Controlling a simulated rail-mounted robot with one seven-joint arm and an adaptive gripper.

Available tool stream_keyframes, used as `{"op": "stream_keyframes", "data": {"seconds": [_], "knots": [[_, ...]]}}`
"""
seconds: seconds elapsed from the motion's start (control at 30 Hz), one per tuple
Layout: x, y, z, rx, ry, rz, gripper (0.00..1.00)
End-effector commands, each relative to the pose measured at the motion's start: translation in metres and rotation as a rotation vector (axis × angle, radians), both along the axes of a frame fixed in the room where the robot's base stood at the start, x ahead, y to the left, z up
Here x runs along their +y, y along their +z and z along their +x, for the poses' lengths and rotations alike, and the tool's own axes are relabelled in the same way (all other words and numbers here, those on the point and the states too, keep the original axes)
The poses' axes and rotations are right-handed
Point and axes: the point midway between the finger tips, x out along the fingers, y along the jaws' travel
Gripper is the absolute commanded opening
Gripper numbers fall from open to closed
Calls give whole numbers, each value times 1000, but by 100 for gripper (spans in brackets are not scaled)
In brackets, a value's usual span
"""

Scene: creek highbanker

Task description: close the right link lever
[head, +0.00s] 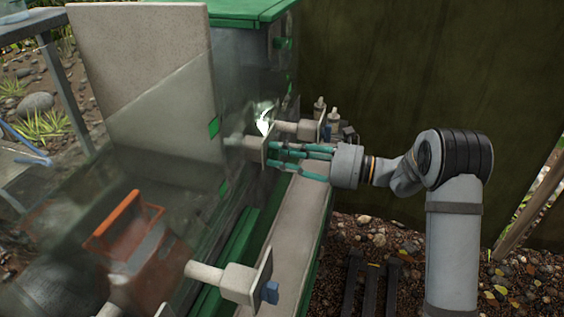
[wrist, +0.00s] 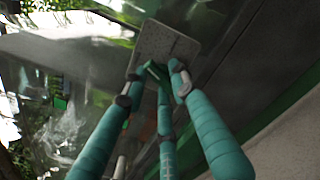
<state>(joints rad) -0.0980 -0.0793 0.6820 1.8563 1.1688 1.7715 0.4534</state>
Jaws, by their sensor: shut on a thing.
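My gripper (head: 272,153) reaches in from the right with its teal fingers at a grey-beige lever end plate (head: 257,146) on the side of the green and clear-walled machine. In the wrist view the fingertips (wrist: 158,82) are drawn together just in front of the pale plate (wrist: 168,45). They are shut on the lever's handle, which is mostly hidden between them. The plate sits on a short pale stub that points out of the machine's wall. I cannot tell the lever's exact angle.
A similar lever with a blue tip (head: 270,292) sticks out at the front. Another pale stub and plate (head: 299,128) stands just behind my gripper. An orange-handled box (head: 135,240) shows through the clear wall. Gravel ground lies below my arm, and a dark wall stands behind.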

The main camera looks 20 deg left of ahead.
Motion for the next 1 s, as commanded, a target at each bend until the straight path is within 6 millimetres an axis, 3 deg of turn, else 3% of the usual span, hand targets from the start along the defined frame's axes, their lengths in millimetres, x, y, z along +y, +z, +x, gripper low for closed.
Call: {"op": "stream_keyframes", "data": {"seconds": [0.03, 0.5, 1.0], "knots": [[-1, -8, 1, -46, -1, -7, 0], [-2, -5, 2, -355, -5, -7, 0], [-2, 0, 3, -426, -8, -4, 0]]}}
